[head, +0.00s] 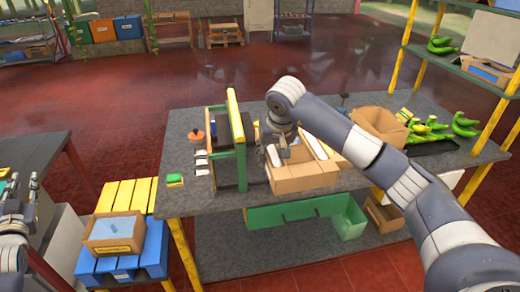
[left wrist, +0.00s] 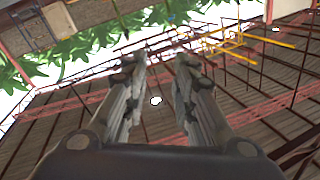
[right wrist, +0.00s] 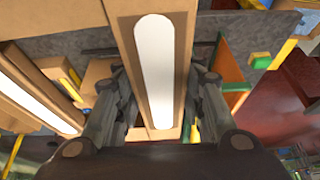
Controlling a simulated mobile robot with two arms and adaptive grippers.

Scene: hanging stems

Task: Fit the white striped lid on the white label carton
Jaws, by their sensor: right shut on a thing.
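My right gripper (head: 281,153) is over the left part of an open brown carton (head: 305,183) on the grey table. It is shut on a brown cardboard piece with a long white stripe, seemingly the white striped lid (right wrist: 155,70). A second brown piece with a white stripe (right wrist: 38,98) is to its left in the right wrist view; a white strip (head: 314,146) also shows at the carton's right side in the head view. I cannot tell whether the held piece touches the carton. My left gripper (left wrist: 160,65) is open and empty, away from the table.
A green and yellow frame (head: 241,165) stands just left of the carton. Another open box (head: 379,125), green bananas (head: 464,121) and a dark tray (head: 437,147) are to the right.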

